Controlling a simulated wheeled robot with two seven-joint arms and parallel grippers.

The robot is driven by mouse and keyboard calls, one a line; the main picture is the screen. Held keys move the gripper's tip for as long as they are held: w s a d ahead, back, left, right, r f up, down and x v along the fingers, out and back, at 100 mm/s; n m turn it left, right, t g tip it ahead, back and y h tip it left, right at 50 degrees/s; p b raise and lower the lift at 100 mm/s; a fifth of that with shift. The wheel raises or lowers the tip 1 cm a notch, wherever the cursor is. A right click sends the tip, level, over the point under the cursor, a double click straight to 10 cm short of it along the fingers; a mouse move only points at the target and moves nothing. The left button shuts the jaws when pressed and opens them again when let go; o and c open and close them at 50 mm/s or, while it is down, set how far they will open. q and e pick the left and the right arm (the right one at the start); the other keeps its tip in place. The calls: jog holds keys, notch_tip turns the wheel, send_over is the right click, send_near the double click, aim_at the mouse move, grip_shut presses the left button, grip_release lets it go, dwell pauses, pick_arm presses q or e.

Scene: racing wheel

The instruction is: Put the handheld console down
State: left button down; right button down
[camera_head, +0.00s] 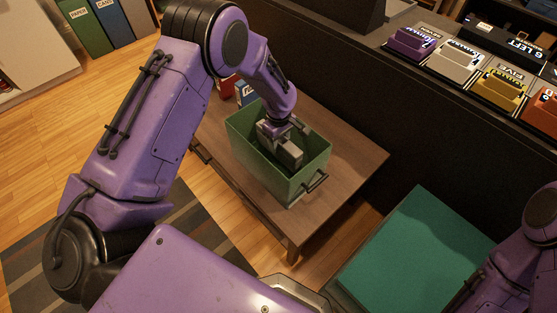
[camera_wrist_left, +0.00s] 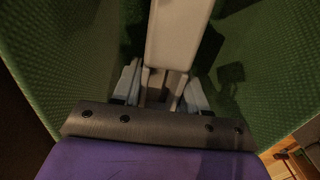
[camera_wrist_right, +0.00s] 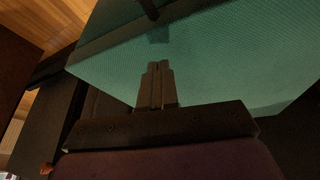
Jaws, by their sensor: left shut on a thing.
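The handheld console (camera_head: 290,154) is a light grey block inside the green bin (camera_head: 243,140). My left gripper (camera_head: 277,140) reaches down into the bin and is shut on the console. In the left wrist view the pale console (camera_wrist_left: 178,35) sticks out beyond the fingers (camera_wrist_left: 158,88), with green bin walls on both sides. I cannot tell whether the console touches the bin floor. My right gripper (camera_wrist_right: 157,80) is shut and empty, in front of a teal padded surface (camera_wrist_right: 220,65); its fingers do not show in the head view.
The bin stands on a low wooden table (camera_head: 345,155), whose right part is clear. Red and blue boxes (camera_head: 244,93) are behind the bin. A teal-topped seat or box (camera_head: 415,255) is at lower right.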

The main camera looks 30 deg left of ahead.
aim_at(279, 153)
pick_arm(q)
notch_tip(279, 153, down, 6)
jog(key=shift+w+f, duration=0.1)
pick_arm(e)
jog(key=shift+f, duration=0.3)
pick_arm(q)
jog(key=shift+b, duration=0.3)
jog(key=shift+f, duration=0.15)
pick_arm(e)
jog(key=shift+f, duration=0.15)
pick_arm(q)
jog(key=c, duration=0.6)
grip_release()
notch_tip(279, 153, up, 12)
jog(key=shift+r+p, duration=0.25)
jog(key=shift+p, duration=0.5)
pick_arm(e)
jog(key=shift+r, duration=0.85)
